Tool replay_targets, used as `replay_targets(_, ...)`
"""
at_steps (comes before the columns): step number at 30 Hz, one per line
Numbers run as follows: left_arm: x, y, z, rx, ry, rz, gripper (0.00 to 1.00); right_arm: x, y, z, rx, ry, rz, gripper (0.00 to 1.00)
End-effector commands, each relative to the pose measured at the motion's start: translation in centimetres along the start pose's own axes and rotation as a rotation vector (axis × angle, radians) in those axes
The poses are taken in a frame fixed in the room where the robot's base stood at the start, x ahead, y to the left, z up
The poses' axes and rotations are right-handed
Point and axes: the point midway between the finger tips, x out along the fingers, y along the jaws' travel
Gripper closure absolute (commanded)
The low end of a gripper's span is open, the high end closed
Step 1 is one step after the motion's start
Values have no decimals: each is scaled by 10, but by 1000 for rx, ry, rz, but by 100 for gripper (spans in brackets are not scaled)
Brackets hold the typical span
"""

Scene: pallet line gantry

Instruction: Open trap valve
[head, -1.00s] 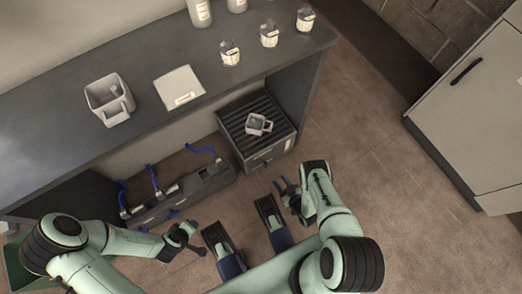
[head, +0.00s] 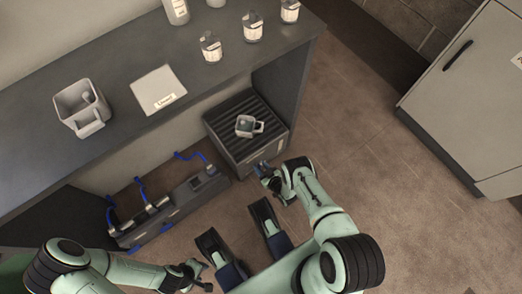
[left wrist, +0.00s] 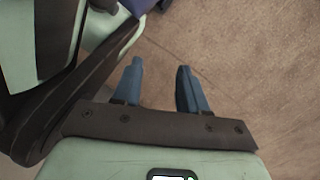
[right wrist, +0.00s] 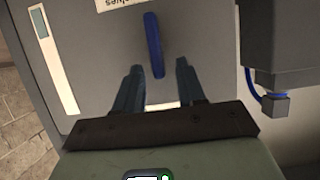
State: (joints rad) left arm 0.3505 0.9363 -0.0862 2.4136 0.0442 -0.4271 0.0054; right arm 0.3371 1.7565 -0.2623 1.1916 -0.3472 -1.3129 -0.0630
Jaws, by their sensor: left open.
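A grey box (head: 237,150) with a ribbed dark top stands under the bench's right end. In the right wrist view its front (right wrist: 200,40) carries an upright blue handle (right wrist: 153,45) and an upside-down label (right wrist: 115,4) that seems to read "valves". My right gripper (right wrist: 158,85) is open, its fingertips just short of the handle's near end, with the handle lined up with the gap. It shows by the box front in the head view (head: 262,170). My left gripper (left wrist: 157,75) is open and empty over bare floor. I cannot tell which part is the trap valve.
The bench top (head: 110,75) holds a grey container (head: 82,108), a labelled white plate (head: 158,88) and several bottles. Floor to the right is clear.

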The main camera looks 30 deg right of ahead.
Motion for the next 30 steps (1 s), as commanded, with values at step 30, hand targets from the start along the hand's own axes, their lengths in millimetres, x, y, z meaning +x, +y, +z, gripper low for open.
replay_targets(30,8,-10,12,-14,-46,-20,57,-1,10,2,220,-1,-86,100)
